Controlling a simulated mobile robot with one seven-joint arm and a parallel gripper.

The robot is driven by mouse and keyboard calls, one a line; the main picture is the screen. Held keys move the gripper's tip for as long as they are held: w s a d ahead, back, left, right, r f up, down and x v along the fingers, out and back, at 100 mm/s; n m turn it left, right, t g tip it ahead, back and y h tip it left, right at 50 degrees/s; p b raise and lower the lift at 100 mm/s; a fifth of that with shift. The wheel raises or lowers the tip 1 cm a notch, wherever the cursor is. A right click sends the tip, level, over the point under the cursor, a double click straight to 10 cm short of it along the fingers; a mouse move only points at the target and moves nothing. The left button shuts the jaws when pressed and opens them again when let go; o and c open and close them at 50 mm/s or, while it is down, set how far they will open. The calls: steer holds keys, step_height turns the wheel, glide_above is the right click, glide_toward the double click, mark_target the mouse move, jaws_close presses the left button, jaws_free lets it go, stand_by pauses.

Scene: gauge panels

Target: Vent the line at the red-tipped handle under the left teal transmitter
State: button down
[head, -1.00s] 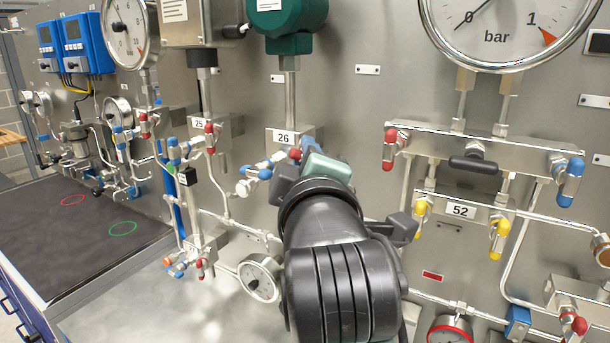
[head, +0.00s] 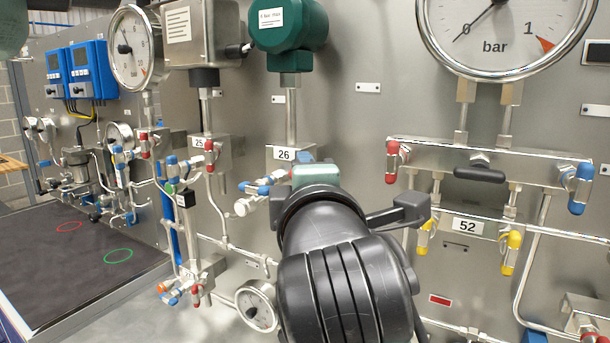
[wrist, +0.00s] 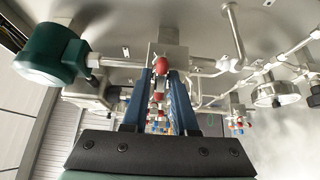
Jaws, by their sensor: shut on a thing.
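The teal transmitter (head: 288,25) hangs above the block tagged 26 in the head view; it also shows at the left of the wrist view (wrist: 50,55). The red-tipped handle (wrist: 160,65) stands between my fingertips in the wrist view. My gripper (wrist: 160,76) is shut on it, one blue finger on each side. In the head view my wrist and the teal top of my gripper (head: 315,176) cover the handle and the right part of the block below the transmitter.
A manifold (head: 490,160) with red and blue handles and a black bar is on the right, with yellow handles and tag 52 (head: 468,226) below. A small gauge (head: 256,305) is low beside my arm.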

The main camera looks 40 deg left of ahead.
steer(key=shift+f, duration=0.1)
steer(key=c, duration=0.9)
jaws_free()
steer(key=b+v, duration=0.3)
steer(key=v, duration=1)
steer(key=w+d+r+m+t+h+p, duration=0.1)
steer(key=d+r+m+t+h, duration=0.3)
steer(key=d+m, duration=0.3)
steer(key=w+d+r+m+t+h+p, duration=0.1)
steer(key=d+r+m+t+h, duration=0.4)
steer(key=m, duration=0.6)
steer(key=w+d+r+m+t+h+p, duration=0.1)
steer(key=d+r+m+t+h, duration=0.3)
steer(key=d+m, duration=0.5)
steer(key=shift+r+m+t+h+p, duration=0.3)
steer(key=shift+r+m+t+p, duration=0.35)
steer(key=shift+t, duration=0.65)
